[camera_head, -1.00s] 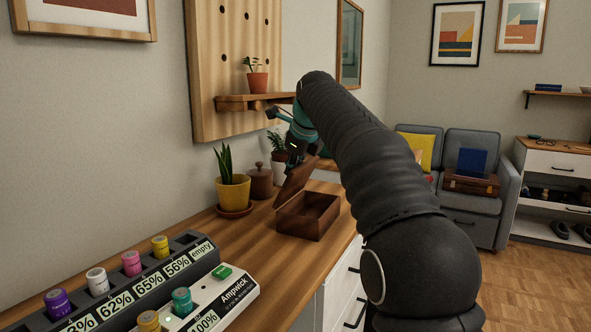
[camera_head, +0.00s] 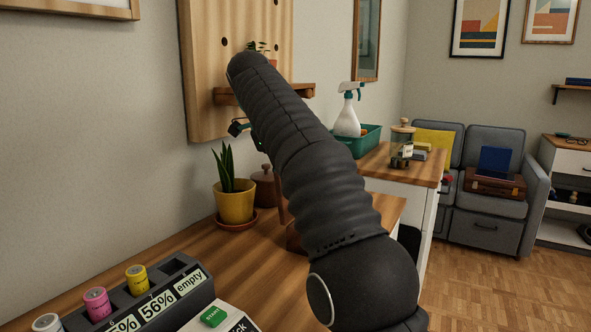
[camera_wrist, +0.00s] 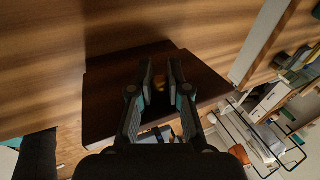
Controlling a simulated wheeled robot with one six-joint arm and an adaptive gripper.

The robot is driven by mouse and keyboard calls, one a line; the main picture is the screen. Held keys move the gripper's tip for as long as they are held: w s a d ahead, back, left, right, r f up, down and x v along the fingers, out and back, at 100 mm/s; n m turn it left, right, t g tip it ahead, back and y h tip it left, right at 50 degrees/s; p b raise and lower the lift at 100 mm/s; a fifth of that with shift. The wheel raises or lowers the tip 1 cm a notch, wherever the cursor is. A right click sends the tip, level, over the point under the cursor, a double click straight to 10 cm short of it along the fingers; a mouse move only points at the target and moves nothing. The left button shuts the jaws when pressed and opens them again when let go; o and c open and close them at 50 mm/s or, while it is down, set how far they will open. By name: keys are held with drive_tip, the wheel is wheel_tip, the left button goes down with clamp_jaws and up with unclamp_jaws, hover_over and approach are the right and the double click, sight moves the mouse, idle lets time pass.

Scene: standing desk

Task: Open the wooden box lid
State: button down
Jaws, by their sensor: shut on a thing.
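My gripper (camera_wrist: 161,68) shows in the wrist view, its two fingers close together at the dark brown wooden lid (camera_wrist: 112,88). It is shut on the lid, though the exact contact at the fingertips is hard to make out. In the head view my arm hides the fingers; only a small part of the wrist shows left of the arm. The wooden box (camera_head: 293,238) is almost wholly hidden behind my arm, with a sliver of its dark side showing on the desk. A thin strip of the lid (camera_head: 281,208) stands up above it.
A yellow plant pot (camera_head: 235,203) and a brown lidded jar (camera_head: 264,188) stand close left of the box. A battery charger (camera_head: 168,297) is at the front left. The peg board (camera_head: 205,70) with its shelf rises behind.

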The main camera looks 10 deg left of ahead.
drive_tip(key=shift+a+f, duration=0.1)
drive_tip(key=shift+a, duration=0.05)
drive_tip(key=c, duration=1.1)
unclamp_jaws()
drive_tip(key=shift+c, duration=0.2)
drive_tip(key=shift+v, duration=1.55)
drive_tip(key=s+a, duration=0.7)
drive_tip(key=s, duration=0.2)
drive_tip(key=shift+s+a, duration=0.2)
